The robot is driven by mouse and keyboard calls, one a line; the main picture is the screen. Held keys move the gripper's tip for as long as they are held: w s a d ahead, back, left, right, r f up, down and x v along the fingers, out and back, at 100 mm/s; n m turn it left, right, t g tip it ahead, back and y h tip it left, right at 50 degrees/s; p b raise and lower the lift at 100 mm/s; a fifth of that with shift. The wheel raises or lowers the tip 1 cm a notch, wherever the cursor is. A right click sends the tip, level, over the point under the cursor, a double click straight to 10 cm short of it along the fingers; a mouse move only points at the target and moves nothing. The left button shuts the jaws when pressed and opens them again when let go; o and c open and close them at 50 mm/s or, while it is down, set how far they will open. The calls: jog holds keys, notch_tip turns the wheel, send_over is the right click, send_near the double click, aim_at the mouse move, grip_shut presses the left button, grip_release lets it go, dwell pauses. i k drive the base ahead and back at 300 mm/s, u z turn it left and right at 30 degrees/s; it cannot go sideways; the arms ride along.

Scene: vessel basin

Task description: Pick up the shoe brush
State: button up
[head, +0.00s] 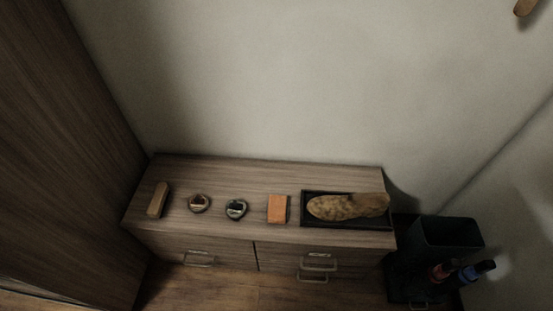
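The shoe brush appears to be the long tan wooden block (157,199) at the left end of the low wooden cabinet top. It lies slightly slanted, and I cannot make out bristles. My gripper is not in view, so its place relative to the brush does not show.
A black bin (445,234) and bottles (477,270) are at right. A tall wood panel (60,150) rises at left.

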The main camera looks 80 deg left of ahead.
aim_at(156, 209)
jog(key=u, duration=2.75)
jog(key=k, duration=0.6)
jog(key=u, duration=0.95)
jog(key=i, duration=1)
